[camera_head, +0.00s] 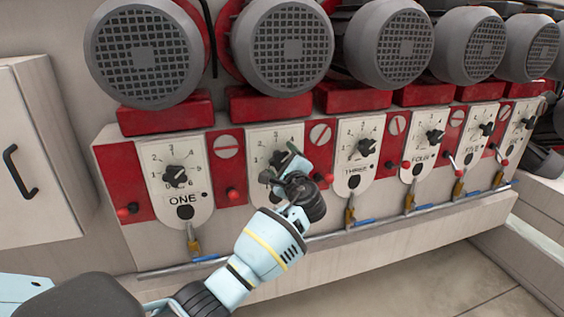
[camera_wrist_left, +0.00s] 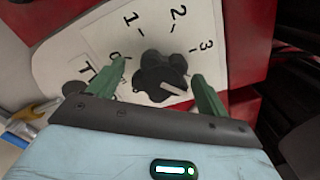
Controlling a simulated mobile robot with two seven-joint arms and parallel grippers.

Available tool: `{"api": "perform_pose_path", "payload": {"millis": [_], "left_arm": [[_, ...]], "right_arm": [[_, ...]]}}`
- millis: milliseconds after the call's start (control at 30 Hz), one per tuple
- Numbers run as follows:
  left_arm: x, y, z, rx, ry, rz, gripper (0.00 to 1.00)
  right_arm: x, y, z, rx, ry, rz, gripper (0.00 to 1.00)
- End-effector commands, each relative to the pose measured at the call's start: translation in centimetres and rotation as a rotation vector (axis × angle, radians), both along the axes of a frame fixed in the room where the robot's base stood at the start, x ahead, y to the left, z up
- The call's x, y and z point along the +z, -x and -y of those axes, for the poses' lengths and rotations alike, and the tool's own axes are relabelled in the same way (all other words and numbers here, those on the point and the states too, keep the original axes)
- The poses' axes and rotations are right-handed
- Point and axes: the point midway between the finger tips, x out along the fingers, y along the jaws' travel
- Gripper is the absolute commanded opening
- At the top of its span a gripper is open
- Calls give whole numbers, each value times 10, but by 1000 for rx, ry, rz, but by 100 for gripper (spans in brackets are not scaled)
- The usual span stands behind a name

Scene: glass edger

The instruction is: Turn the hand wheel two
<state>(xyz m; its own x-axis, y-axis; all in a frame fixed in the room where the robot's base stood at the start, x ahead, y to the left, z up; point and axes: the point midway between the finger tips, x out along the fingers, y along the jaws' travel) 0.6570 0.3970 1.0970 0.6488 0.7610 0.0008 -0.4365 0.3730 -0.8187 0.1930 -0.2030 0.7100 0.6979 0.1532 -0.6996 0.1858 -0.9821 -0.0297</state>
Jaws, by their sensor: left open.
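Hand wheel two is a black lobed knob (camera_wrist_left: 160,72) on a white dial plate (camera_wrist_left: 84,40) with printed numbers. In the wrist view its white mark lies on the lower right side of the knob. My left gripper (camera_wrist_left: 162,90) is open, with one green finger on each side of the knob. Contact between fingers and knob cannot be told. In the head view my left gripper (camera_head: 281,167) is over the second dial plate (camera_head: 262,137). It hides most of the knob and the label below. My right gripper is out of view.
Similar knobs stand on both sides: knob one (camera_head: 175,176) at left, knob three (camera_head: 363,147) at right. Red-tipped levers (camera_head: 233,194) sit between the plates. Grey motors (camera_head: 283,46) overhang above. A rail with yellow and blue valves (camera_head: 350,216) runs below.

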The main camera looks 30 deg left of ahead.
Motion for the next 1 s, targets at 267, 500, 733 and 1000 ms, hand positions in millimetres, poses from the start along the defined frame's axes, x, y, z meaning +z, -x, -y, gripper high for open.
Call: {"api": "perform_pose_path", "payload": {"millis": [267, 500, 733, 1000], "left_arm": [[0, -4, -4, -1, 1, 0, 78], [0, -4, -4, -1, 1, 0, 58], [0, -3, -4, -1, 1, 0, 33], [-1, -4, -4, -1, 26, 29, 33]], "right_arm": [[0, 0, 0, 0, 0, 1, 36], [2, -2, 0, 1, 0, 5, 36], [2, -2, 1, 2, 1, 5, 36], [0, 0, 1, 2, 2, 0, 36]]}}
